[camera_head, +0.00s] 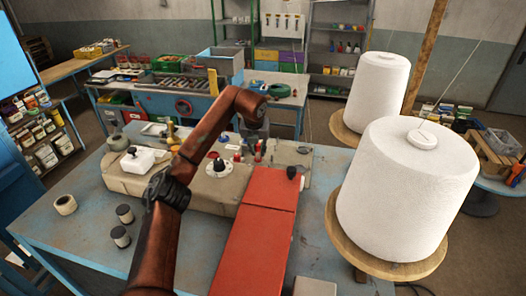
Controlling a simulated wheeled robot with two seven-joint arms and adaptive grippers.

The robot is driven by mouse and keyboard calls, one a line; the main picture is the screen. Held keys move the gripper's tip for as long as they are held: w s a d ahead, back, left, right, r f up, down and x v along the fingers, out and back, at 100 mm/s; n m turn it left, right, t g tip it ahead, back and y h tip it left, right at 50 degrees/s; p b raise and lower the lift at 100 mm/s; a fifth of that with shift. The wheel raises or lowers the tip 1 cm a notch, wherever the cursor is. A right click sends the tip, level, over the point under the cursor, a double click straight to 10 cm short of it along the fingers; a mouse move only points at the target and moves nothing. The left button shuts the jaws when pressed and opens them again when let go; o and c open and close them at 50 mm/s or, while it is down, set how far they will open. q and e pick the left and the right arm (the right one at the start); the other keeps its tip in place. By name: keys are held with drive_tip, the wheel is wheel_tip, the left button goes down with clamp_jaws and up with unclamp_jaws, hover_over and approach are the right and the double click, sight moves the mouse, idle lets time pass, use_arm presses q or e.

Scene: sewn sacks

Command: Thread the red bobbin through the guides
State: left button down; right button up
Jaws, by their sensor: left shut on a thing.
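My left arm reaches up from the bottom and bends down over the beige machine (124,183) on the blue table. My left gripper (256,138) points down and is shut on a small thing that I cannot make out. Small red pieces (237,157) stand on the machine top close to the gripper; I cannot tell which is the red bobbin. A white disc with a black knob (219,168) sits left of them. No thread guides can be told apart at this size. My right gripper is not in view.
A long red panel (251,247) runs toward the front of the blue table (75,230). Two big white thread cones (402,200) stand on round wooden plates at the right. Dark spools (120,237) and a pale ring (65,205) lie at the left, with bare table around them.

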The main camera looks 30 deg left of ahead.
use_arm(q)
drive_tip(key=shift+s+a, duration=0.75)
drive_tip(key=shift+a, duration=2.35)
drive_tip(key=shift+s+a, duration=0.75)
drive_tip(key=shift+a, duration=2.3)
drive_tip(key=shift+s+a, duration=0.75)
drive_tip(key=shift+a, duration=2.35)
drive_tip(key=shift+f, duration=0.6)
drive_tip(key=c, duration=1.7)
unclamp_jaws()
drive_tip(key=shift+c, duration=0.2)
drive_tip(key=v, duration=1.2)
